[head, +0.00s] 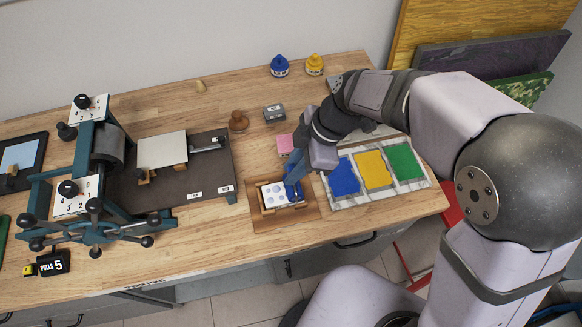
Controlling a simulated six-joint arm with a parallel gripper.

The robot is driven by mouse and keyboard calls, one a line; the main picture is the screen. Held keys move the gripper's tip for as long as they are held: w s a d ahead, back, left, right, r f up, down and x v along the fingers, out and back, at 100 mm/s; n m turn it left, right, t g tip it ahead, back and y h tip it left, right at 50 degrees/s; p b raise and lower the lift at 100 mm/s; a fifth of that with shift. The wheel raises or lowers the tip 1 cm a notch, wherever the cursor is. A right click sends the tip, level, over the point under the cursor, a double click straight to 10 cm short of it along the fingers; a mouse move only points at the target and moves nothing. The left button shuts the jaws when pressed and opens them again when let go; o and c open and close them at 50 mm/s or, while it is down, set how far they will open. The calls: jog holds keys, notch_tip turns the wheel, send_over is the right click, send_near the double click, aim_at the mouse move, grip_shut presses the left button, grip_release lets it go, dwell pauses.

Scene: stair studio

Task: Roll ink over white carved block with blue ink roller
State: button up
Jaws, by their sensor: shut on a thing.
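The white carved block (271,195) lies in a shallow wooden tray (261,218) at the front middle of the bench in the head view. Its face shows several blue round marks. My gripper (303,168) is above the block's right end, shut on the blue ink roller (294,172). The roller's lower part is over the right part of the block. I cannot tell whether it touches the block. My wrist hides part of the roller's handle.
Right of the tray lies an ink slab (349,202) with blue, yellow and green patches. A printing press (101,180) stands at the left. A pink block (285,144), a brown knob-handled tool (238,121), a grey tin (273,113) and two ink bottles (279,66) are behind.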

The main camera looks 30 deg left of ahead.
jog(key=shift+w+d, duration=0.55)
jog(key=shift+d, duration=0.05)
jog(key=shift+s+a+b, duration=0.1)
jog(key=shift+b, duration=0.2)
